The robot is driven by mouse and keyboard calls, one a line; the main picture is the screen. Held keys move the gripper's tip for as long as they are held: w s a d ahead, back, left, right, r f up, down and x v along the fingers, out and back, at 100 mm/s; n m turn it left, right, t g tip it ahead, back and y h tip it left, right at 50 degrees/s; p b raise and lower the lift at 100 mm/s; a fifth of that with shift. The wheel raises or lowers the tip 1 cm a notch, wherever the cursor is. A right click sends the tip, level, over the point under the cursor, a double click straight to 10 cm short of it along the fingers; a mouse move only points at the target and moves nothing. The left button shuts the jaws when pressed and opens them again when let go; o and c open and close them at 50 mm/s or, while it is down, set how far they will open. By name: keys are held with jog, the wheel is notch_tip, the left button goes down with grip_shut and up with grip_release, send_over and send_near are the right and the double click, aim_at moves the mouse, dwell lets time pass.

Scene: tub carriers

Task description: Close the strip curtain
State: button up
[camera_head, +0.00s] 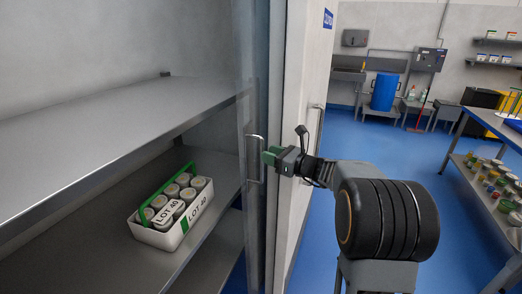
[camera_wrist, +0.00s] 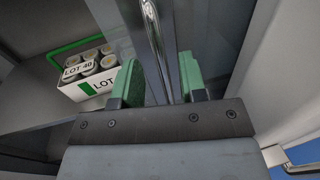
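The strip curtain (camera_head: 244,90) shows as a clear, see-through panel at the right edge of the shelf opening, with a bright upright metal handle (camera_head: 254,160) on it. My gripper (camera_head: 270,156) is at the handle, reaching in from the right. In the wrist view, the green fingertips of my gripper (camera_wrist: 161,78) stand apart. The handle bar (camera_wrist: 156,40) runs between them, with a visible gap on each side. The shelf opening to the left of the panel is uncovered.
A white carrier (camera_head: 153,236) labelled LOT 40, with a green handle and several tubs, sits on the lower shelf. The upper shelf (camera_head: 110,125) is empty. A white door (camera_head: 300,110) stands just right of the panel. A workbench (camera_head: 487,130) is at far right; blue floor is clear between.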

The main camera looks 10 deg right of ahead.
jog(key=shift+x, duration=1.9)
jog(key=shift+c, duration=0.4)
grip_shut()
